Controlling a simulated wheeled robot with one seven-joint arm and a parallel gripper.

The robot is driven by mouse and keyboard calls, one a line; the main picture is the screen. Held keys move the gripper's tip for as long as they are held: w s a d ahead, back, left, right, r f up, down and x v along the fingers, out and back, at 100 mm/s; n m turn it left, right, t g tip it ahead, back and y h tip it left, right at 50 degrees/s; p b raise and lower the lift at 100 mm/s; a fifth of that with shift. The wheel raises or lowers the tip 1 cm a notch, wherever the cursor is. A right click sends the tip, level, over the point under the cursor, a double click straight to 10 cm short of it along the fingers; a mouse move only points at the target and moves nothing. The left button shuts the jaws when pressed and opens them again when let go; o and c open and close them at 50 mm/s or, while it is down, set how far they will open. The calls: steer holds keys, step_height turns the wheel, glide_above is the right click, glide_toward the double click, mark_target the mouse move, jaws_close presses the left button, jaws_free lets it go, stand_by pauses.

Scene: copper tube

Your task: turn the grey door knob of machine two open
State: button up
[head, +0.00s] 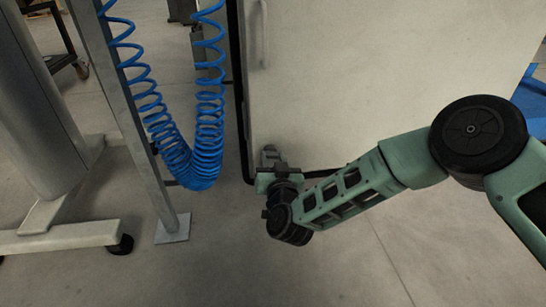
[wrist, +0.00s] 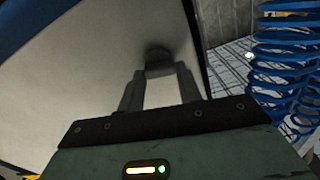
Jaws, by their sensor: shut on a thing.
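The pale door panel of a machine (head: 350,75) fills the upper middle of the head view. It also fills much of the wrist view (wrist: 80,75). The small grey knob (head: 269,152) is at the panel's lower left corner, mostly covered by my gripper (head: 268,166). In the wrist view the fingers of my gripper (wrist: 160,78) reach to the panel and are shut on the knob (wrist: 159,70), with a dark shadow just beyond. The knob's exact turn angle cannot be told.
Blue coiled hoses (head: 203,150) hang just left of the door, close to my gripper; they also show in the wrist view (wrist: 285,70). A grey metal post (head: 130,115) stands left of them. A vertical handle (head: 264,35) is higher on the panel. The floor in front is clear.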

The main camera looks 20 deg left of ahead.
steer(key=m+p, duration=0.2)
steer(key=m, duration=0.2)
steer(key=shift+d, duration=0.1)
steer(key=m+p, duration=0.1)
steer(key=m, duration=0.3)
steer(key=shift+p, duration=0.4)
steer(key=m, duration=0.4)
steer(key=shift+f+m+p, duration=0.2)
steer(key=shift+m+p, duration=0.1)
steer(key=shift+p, duration=0.1)
steer(key=shift+m, duration=1.5)
steer(key=o, duration=1)
